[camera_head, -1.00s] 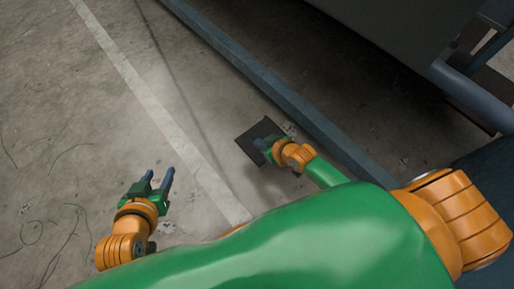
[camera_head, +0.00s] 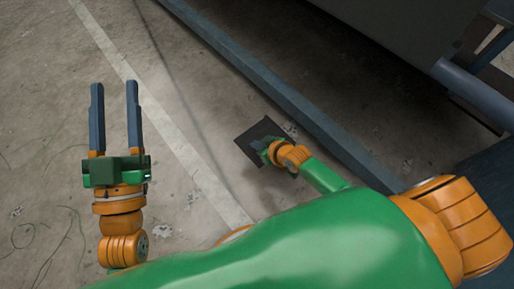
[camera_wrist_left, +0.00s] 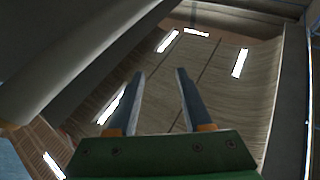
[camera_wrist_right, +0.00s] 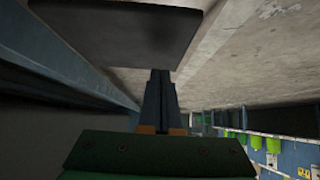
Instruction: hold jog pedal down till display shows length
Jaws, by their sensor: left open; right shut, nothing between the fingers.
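The jog pedal appears as a dark flat plate (camera_head: 262,130) on the concrete floor in the head view. It also fills the upper middle of the right wrist view (camera_wrist_right: 118,35). My right gripper (camera_head: 258,146) is over the plate; in the right wrist view its fingers (camera_wrist_right: 160,80) are together, with their tips at the plate's near edge. I cannot tell whether they press on it. My left gripper (camera_head: 114,88) is open and empty, above the floor at the left. No display can be made out in any view.
A long blue-grey rail (camera_head: 270,85) runs along the floor beside the plate. A large dark machine body (camera_head: 400,35) stands beyond it, with a blue tube (camera_head: 475,92) at the right. A pale painted line (camera_head: 150,105) crosses the floor. The floor at the left is clear.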

